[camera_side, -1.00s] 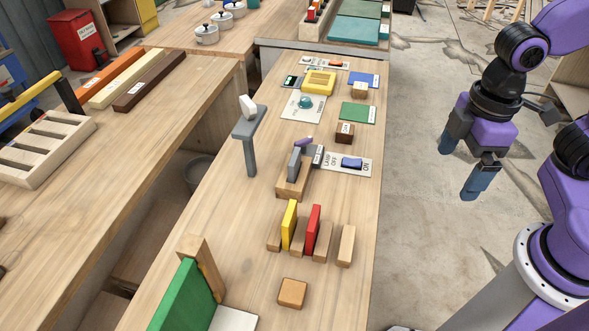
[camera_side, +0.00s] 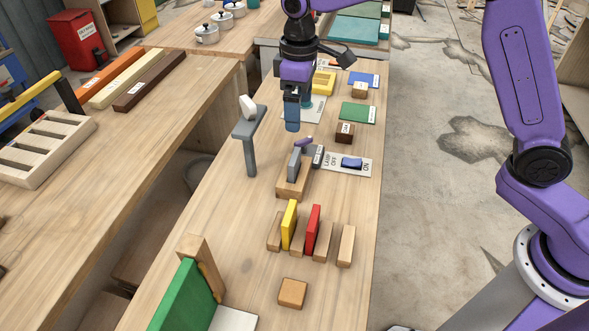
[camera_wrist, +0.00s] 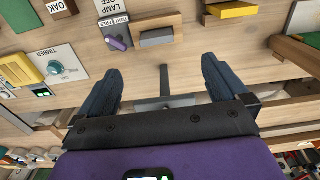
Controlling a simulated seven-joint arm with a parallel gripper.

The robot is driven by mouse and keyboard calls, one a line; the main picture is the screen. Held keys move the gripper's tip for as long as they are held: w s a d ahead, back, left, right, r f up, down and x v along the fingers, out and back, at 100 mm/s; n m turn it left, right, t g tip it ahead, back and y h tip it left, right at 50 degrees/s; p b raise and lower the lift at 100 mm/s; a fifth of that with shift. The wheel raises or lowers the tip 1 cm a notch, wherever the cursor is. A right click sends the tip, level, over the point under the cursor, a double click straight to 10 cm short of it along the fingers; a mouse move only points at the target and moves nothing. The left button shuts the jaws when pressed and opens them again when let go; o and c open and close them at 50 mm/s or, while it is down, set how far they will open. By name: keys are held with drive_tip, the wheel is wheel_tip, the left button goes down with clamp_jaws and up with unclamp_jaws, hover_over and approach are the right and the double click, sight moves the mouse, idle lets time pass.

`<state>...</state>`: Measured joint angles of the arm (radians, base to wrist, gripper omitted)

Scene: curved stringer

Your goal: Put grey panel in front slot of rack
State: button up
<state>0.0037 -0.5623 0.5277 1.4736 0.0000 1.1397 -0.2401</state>
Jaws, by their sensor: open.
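The grey panel (camera_side: 295,163) stands upright in a small wooden holder (camera_side: 283,190) at mid-bench in the side view. The rack (camera_side: 345,246) is a row of wooden uprights nearer the camera. A yellow panel (camera_side: 289,222) and a red panel (camera_side: 313,228) stand in it; the gap at its right end is empty. My gripper (camera_side: 292,120) hangs above and a little beyond the grey panel, apart from it. In the wrist view, its fingers (camera_wrist: 160,75) are wide apart with nothing held, and the grey panel (camera_wrist: 158,33) shows ahead of them.
A grey T-shaped stand (camera_side: 249,125) with a white piece on top stands left of my gripper. A lamp switch plate (camera_side: 346,163) lies right of the holder. A green board (camera_side: 182,300) and a loose wooden block (camera_side: 293,292) are at the near end.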

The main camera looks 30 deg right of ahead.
sight(294, 156)
drive_tip(key=f, duration=0.7)
drive_tip(key=w+f, duration=0.1)
drive_tip(key=f, duration=0.3)
drive_tip(key=shift+w+f, duration=0.1)
drive_tip(key=shift+f, duration=0.2)
drive_tip(key=shift+w+a+f, duration=0.1)
drive_tip(key=shift+w+f, duration=0.05)
drive_tip(key=shift+f, duration=2.95)
drive_tip(key=c, duration=1.1)
